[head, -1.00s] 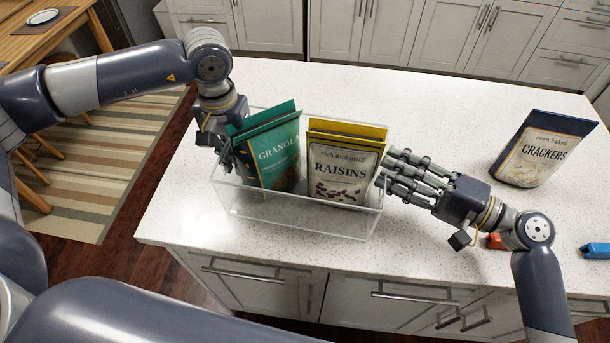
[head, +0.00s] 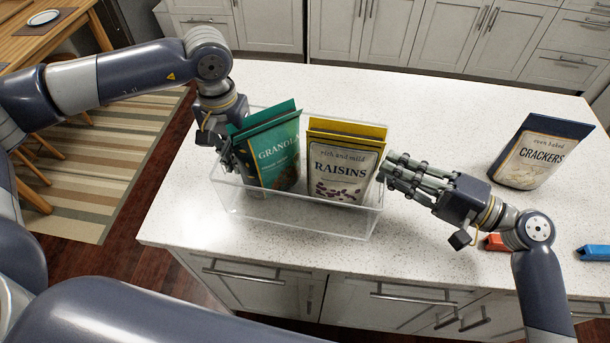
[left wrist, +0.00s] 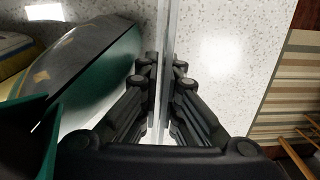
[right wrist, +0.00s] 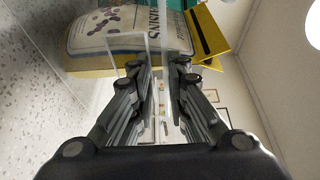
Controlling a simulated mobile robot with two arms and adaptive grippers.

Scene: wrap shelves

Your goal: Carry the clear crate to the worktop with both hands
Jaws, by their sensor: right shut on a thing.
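The clear crate (head: 300,214) stands upright on the speckled white worktop. It holds a green granola bag (head: 274,165) and a yellow and white raisins bag (head: 340,170). My left gripper (head: 228,158) is at the crate's left end. In the left wrist view its fingers (left wrist: 160,75) lie close on both sides of the clear end wall, shut on it. My right gripper (head: 384,168) is at the right end, beside the raisins bag. In the right wrist view its fingers (right wrist: 160,70) are shut on the crate's other end wall.
A crackers bag (head: 540,152) stands on the right of the worktop (head: 440,110). A red item (head: 494,242) and a blue item (head: 594,252) lie near its front right edge. The worktop behind the crate is clear. Cabinets (head: 400,30) stand beyond.

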